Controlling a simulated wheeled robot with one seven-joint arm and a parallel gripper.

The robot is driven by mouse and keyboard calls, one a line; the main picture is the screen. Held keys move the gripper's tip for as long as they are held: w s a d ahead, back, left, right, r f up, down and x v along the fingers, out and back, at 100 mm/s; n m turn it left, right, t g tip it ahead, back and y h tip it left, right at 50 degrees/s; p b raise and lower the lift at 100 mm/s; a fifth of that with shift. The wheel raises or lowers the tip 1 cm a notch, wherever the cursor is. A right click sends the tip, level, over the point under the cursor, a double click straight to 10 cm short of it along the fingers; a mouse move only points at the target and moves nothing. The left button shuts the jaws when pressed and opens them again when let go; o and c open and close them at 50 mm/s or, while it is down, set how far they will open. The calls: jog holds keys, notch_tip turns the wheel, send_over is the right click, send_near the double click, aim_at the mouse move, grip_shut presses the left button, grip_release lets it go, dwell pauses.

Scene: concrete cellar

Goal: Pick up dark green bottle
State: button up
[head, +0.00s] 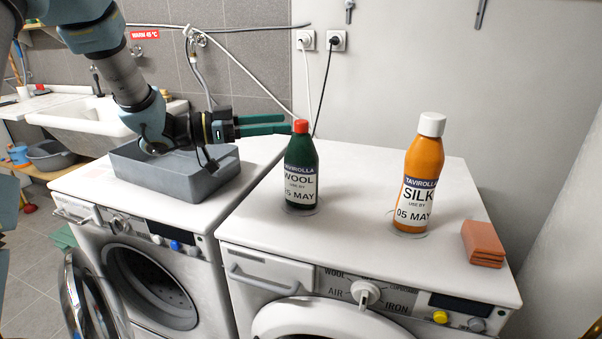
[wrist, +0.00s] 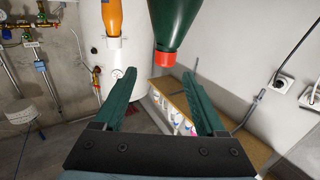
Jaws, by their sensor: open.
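The dark green bottle (head: 301,165) has a red cap and a white label reading WOOL. It stands upright on the right machine's white top, near its left edge. My gripper (head: 287,123) is open and empty at cap height, its green fingers pointing right; they appear partly behind the cap in the head view. In the wrist view the bottle (wrist: 173,25) appears inverted, its red cap just beyond my open fingertips (wrist: 159,75) and roughly between them. I see no contact. The exact depth gap cannot be told.
An orange SILK bottle (head: 422,165) with a white cap stands right of the green one. A grey bin (head: 185,178) sits on the left machine under my arm. The machine top between the bottles is clear.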

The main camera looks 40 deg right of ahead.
aim_at(292, 153)
jog(key=x, duration=0.3)
jog(key=shift+s+d+p, duration=0.15)
jog(key=shift+d+p, duration=0.2)
jog(key=shift+p, duration=0.05)
jog(key=shift+w+f+p+x, duration=0.15)
jog(key=shift+p+x, duration=0.2)
jog(key=shift+x, duration=0.55)
jog(key=shift+w+f+p+x, duration=0.15)
jog(key=shift+p+x, duration=0.15)
jog(key=shift+x, duration=0.55)
jog(key=shift+f+p+x, duration=0.15)
jog(key=shift+p+x, duration=0.2)
jog(key=shift+x, duration=0.55)
jog(key=shift+d, duration=0.1)
grip_shut()
